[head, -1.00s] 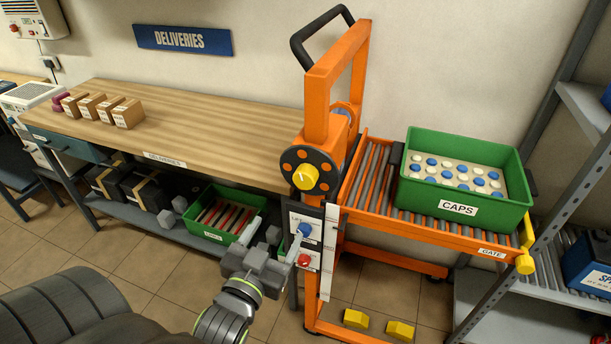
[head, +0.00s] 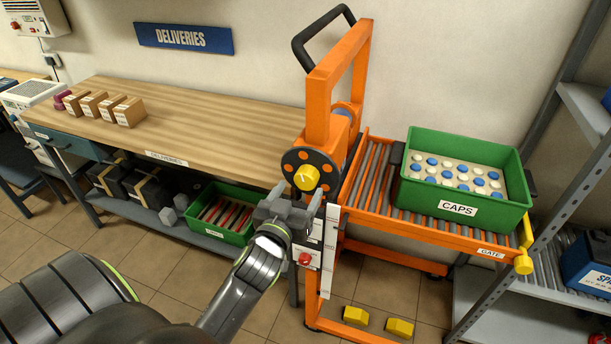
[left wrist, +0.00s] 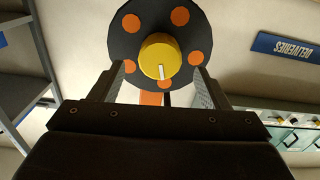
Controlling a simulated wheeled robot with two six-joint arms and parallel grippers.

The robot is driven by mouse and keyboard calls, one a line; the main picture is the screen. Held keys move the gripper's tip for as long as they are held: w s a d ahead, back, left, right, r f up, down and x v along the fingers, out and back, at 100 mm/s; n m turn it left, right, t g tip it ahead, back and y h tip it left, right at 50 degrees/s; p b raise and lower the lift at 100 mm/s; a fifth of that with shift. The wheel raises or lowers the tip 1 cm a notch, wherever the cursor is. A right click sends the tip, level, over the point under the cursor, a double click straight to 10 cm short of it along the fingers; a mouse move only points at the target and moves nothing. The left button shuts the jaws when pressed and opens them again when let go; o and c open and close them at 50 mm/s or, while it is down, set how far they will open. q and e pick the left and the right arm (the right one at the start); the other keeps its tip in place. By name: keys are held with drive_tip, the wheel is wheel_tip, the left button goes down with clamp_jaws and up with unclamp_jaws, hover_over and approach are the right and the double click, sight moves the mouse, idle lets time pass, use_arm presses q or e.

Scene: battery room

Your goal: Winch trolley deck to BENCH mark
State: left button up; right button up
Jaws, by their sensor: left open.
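The orange winch trolley (head: 331,105) stands at the right end of the bench. Its roller deck (head: 372,190) carries a green crate of caps (head: 461,211) and sits near bench-top height. The winch has a black disc with orange dots and a yellow knob (head: 306,178); in the left wrist view the knob (left wrist: 159,57) is straight ahead, with a white line pointing down. My left gripper (head: 299,193) is open just in front of and below the knob, its fingers either side, apart from it. The blue knob on the panel below is hidden by my gripper. My right gripper is not in view.
The wooden bench (head: 205,120) holds several cardboard boxes at its left. A green crate (head: 222,212) and dark boxes sit on its lower shelf. A red button (head: 305,259) is on the trolley panel. A grey rack (head: 495,260) stands at right. Yellow pedals (head: 356,315) are low in front.

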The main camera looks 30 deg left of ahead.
sight(304, 183)
use_arm(q)
drive_tip(key=shift+p+x, duration=0.35)
drive_tip(key=shift+x, duration=2.35)
drive_tip(key=shift+c, duration=0.4)
drive_tip(key=c, duration=0.9)
drive_tip(key=shift+m, duration=0.4)
drive_tip(key=m+p, duration=0.1)
drive_tip(key=m, duration=0.2)
drive_tip(key=shift+p, duration=0.3)
drive_tip(key=shift+f+m+p, duration=0.1)
drive_tip(key=shift+m+p, duration=0.25)
drive_tip(key=shift+m, duration=0.95)
